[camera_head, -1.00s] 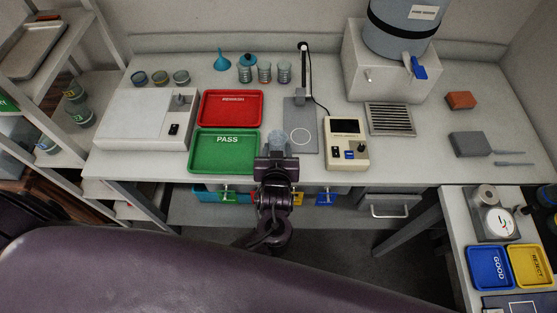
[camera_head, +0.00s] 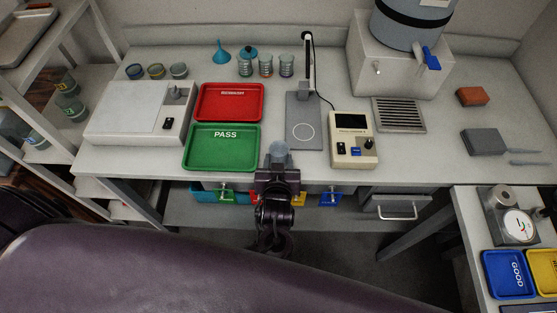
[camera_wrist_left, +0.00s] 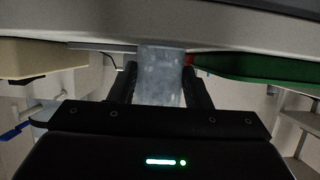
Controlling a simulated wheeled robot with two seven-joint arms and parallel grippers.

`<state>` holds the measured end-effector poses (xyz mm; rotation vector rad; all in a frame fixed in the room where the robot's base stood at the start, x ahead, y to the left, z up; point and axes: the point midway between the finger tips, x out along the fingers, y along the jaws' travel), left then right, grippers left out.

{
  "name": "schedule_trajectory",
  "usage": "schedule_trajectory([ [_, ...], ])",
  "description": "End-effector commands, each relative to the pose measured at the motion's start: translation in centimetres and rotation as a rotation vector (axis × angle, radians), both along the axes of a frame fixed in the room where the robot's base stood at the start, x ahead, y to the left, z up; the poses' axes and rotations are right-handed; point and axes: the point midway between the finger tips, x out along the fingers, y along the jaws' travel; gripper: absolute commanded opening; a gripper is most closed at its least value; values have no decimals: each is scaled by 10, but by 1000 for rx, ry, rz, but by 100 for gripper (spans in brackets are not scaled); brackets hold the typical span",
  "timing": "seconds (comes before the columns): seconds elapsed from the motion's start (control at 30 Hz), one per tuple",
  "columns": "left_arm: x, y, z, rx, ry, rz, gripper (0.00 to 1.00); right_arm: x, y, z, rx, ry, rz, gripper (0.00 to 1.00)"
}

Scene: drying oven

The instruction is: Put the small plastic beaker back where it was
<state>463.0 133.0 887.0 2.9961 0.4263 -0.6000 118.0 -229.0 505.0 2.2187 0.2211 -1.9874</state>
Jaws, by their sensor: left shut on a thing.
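My left gripper (camera_head: 279,160) is shut on a small clear plastic beaker (camera_head: 280,150) at the front edge of the bench. The gripper and beaker lie between the green PASS tray (camera_head: 222,166) and the cream instrument, just in front of the grey stand plate with a white circle (camera_head: 304,112). In the left wrist view the beaker (camera_wrist_left: 161,76) sits between the two dark fingers. Whether it touches the bench cannot be told. My right gripper is not in view.
A red tray (camera_head: 230,118) lies behind the green one. Several glass beakers and a blue funnel (camera_head: 221,52) stand at the back. The cream instrument (camera_head: 353,152) is close on the right. A white balance-like box (camera_head: 125,115) stands left.

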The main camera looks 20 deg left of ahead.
Motion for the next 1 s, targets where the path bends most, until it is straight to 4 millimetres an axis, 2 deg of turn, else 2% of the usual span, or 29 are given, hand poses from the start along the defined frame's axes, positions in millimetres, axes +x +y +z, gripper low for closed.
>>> schedule_trajectory([
  [0.03, 0, 0, -2, 0, 0, 0, 45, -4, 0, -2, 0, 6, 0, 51],
  [0.2, 0, 0, -1, 0, 0, 0, 65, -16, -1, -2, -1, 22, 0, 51],
  [0.57, -2, 0, 4, 0, 0, 0, 65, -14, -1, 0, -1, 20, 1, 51],
  [0.67, -15, -5, 7, -2, 1, -1, 65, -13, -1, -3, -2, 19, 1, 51],
  [1.0, -78, -23, 34, -3, 2, 1, 65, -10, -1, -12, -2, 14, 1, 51],
])
